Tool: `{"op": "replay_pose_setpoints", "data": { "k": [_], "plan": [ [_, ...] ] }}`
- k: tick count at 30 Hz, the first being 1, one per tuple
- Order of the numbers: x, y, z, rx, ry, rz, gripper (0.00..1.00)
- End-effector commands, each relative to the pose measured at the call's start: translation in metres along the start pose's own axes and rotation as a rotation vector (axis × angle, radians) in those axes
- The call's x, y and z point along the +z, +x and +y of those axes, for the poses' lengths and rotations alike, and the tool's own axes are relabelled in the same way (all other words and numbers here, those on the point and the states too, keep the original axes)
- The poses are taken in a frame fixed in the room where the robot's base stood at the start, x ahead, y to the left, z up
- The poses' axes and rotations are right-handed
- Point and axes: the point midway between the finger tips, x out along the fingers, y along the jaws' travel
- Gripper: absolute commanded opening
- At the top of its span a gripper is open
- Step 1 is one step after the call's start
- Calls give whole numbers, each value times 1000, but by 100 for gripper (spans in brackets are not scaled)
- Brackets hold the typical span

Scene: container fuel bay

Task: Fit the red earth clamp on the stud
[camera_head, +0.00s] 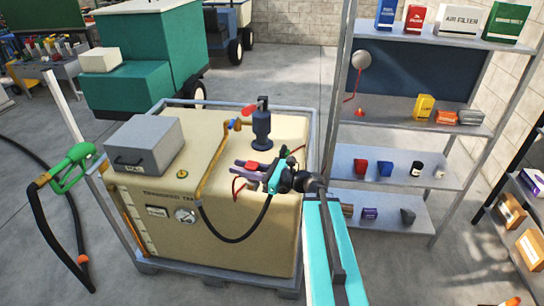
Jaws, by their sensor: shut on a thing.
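My gripper (248,171) is above the right part of the top of the cream tank (235,225), reaching in from the lower right. It is shut on a small red piece, which looks like the red earth clamp (253,164). A thin red lead (236,187) curves below it. The clamp is small and partly covered by the fingers, so its jaws and any contact with the tank cannot be made out. A small brass fitting on a green-yellow disc (182,174), possibly the stud, stands on the tank top left of the gripper, apart from it.
A dark pump (261,128) with a red handle stands behind the gripper. A brass pipe and black hose (235,239) cross the tank front. A grey box (145,144) sits at the tank's left. Shelves (405,125) with a cable reel (361,60) stand right.

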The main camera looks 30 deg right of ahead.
Motion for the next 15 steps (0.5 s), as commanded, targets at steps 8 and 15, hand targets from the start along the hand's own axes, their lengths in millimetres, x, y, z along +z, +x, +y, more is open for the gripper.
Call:
{"op": "replay_pose_setpoints", "data": {
  "k": [8,15],
  "plan": [
    [-12,51,60,154,0,-4,0],
    [-16,63,77,195,0,-5,0]
  ]
}}
